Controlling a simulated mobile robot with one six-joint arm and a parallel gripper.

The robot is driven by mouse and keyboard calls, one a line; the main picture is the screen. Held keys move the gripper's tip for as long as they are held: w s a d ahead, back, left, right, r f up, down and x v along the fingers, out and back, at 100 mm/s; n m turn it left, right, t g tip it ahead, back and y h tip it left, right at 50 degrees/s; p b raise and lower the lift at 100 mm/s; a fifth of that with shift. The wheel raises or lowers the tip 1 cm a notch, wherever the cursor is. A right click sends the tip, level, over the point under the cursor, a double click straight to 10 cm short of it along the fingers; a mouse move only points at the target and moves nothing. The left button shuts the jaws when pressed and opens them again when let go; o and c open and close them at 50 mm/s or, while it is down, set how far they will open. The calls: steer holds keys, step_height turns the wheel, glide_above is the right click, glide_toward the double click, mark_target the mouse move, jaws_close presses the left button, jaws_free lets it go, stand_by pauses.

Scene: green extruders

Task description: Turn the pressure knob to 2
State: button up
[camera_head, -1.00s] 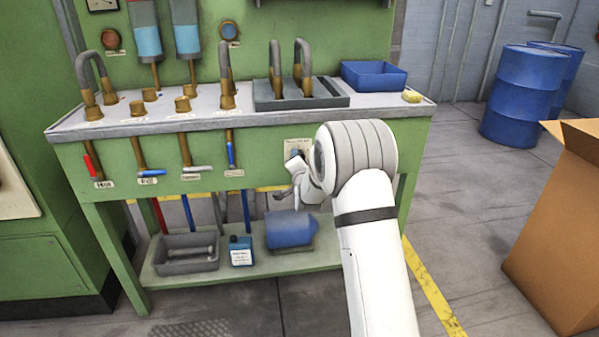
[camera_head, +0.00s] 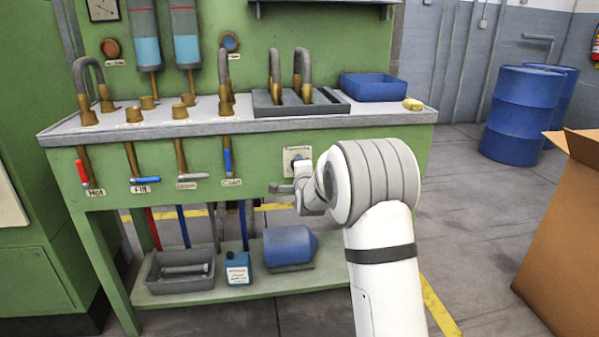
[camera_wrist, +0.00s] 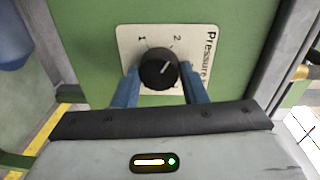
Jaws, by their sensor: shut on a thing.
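The black round pressure knob (camera_wrist: 158,69) sits on a white plate (camera_wrist: 193,45) marked "1", "2" and "Pressure" in the wrist view. Its short white line points up and to the right, towards the side of the "2". My gripper (camera_wrist: 158,80) has one blue finger on each side of the knob and is shut on it. In the head view the plate (camera_head: 290,153) is on the green front of the bench, and my gripper (camera_head: 289,181) is in front of it, partly covering it. The knob is hard to make out there.
Several valve levers, including a red one (camera_head: 81,172) and a blue one (camera_head: 227,161), stick out from the bench front at left. A lower shelf (camera_head: 190,294) holds a grey tray (camera_head: 152,279), a blue canister (camera_head: 237,268) and a blue motor-like unit (camera_head: 290,246). A cardboard box (camera_head: 565,230) stands at right.

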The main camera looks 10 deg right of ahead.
stand_by(0.3)
steer(key=o, duration=1)
steer(key=shift+c, duration=0.2)
steer(key=s+p, duration=0.1)
steer(key=s, duration=0.6)
steer(key=shift+s+a+r, duration=0.15)
steer(key=shift+s+r, duration=0.05)
steer(key=shift+s, duration=0.15)
steer(key=s+r+n+g+p, duration=0.6)
steer(key=s+r+n+p, duration=0.2)
steer(key=s+r+p, duration=0.6)
steer(key=s+r+n+g+p, duration=0.3)
steer(key=s+p, duration=0.1)
steer(key=s, duration=0.5)
steer(key=s+r+n+g+p, duration=0.2)
steer(key=s+r+n+p, duration=0.1)
steer(key=s, duration=0.7)
steer(key=s+r+n+g+p, duration=0.3)
steer(key=s+r+p, duration=0.1)
steer(key=s+p, duration=0.3)
steer(key=shift+s+r+n+g+y, duration=0.3)
steer(key=shift+s, duration=0.85)
